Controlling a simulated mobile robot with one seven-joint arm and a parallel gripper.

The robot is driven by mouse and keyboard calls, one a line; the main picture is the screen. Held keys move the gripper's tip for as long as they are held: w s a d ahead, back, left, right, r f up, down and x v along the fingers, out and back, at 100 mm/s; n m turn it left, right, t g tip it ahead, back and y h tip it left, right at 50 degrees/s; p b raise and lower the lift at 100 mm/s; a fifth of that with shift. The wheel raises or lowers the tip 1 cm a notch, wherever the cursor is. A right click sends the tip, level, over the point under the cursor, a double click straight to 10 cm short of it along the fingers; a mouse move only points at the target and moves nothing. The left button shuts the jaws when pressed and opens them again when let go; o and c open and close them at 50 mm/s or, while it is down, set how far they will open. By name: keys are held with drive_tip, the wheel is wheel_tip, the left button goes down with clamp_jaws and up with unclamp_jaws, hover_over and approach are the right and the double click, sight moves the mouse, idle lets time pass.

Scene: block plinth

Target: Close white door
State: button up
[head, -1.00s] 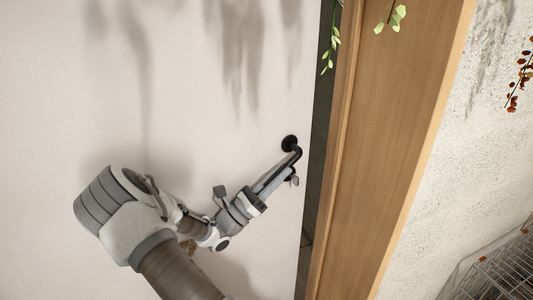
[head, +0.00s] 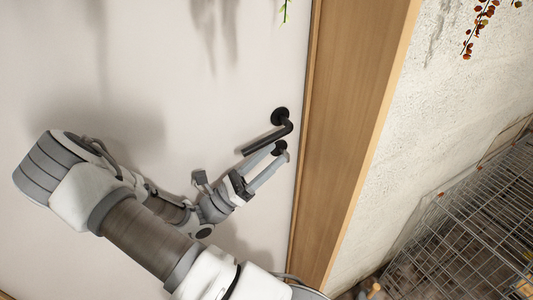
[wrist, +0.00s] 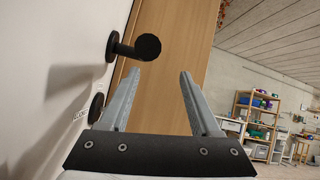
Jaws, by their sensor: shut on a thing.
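The white door (head: 150,75) fills the left of the head view, and its right edge lies against the wooden frame (head: 345,110) with no dark gap visible. A black lever handle (head: 268,138) sits near that edge, with a round black lock plate (head: 280,146) below it. My gripper (head: 280,152) is just below the lever, its tips by the lock plate. In the wrist view my gripper (wrist: 161,72) has its two fingers wide apart with nothing between them. The handle (wrist: 147,47) is beyond the left fingertip, apart from the fingers.
A rough pale wall (head: 410,130) runs right of the frame. A wire cart (head: 460,225) stands at the lower right. A twig with red leaves (head: 480,25) hangs at the top right. In the wrist view, wooden shelves (wrist: 252,112) stand far off.

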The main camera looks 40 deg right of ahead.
idle(0.3)
drive_tip(key=v, duration=1.7)
drive_tip(key=shift+f, duration=0.2)
